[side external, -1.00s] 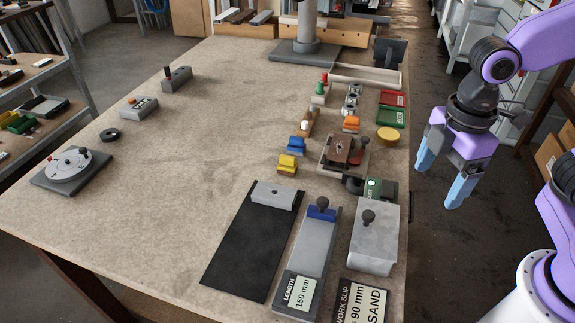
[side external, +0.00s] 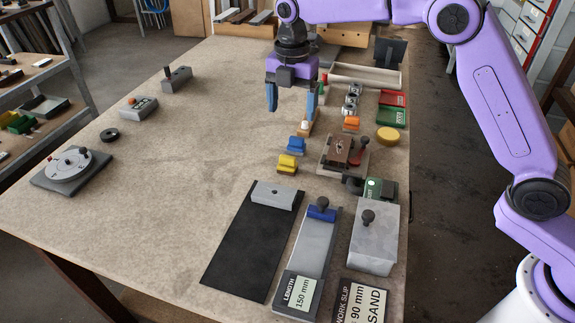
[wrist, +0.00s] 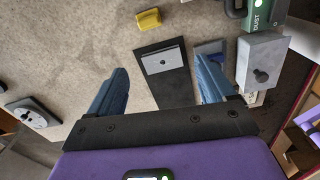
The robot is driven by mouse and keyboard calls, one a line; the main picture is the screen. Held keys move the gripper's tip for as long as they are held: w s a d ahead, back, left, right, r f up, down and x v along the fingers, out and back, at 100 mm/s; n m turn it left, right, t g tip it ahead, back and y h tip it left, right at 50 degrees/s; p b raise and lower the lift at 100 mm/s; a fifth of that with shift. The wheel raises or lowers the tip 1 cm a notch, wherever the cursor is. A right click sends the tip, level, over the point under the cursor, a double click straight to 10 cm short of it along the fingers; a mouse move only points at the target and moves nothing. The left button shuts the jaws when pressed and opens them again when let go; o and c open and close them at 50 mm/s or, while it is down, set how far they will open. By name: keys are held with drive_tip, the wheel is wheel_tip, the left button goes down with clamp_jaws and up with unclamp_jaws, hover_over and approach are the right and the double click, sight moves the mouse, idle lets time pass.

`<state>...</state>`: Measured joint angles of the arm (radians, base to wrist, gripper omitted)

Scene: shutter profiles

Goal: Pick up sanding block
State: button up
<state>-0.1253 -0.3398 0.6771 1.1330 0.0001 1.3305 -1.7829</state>
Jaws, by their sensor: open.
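No sanding block is labelled, and I cannot tell for certain which piece it is. A tan wooden block with a pale knob (side external: 304,128) lies near the middle right of the bench, just below my gripper's right finger in the side view. A brown block (side external: 338,150) sits on a grey tray further to the right. My gripper (side external: 291,108) is open and empty above the bench, its blue fingers pointing down. The wrist view shows the open fingers (wrist: 161,68) with no block between them.
A black board with a grey end block (side external: 245,240), a length gauge (side external: 316,245) and a knobbed grey block (side external: 375,240) occupy the front. A dial (side external: 70,168) is at left.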

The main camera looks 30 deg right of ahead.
drive_tip(key=w+f+n, duration=0.1)
drive_tip(key=w, duration=0.2)
approach(288, 157)
wheel_tip(288, 157, down, 5)
drive_tip(key=shift+f, duration=0.1)
drive_tip(key=shift+w+f, duration=0.1)
drive_tip(key=shift+f, duration=2.75)
drive_tip(key=c, duration=1.1)
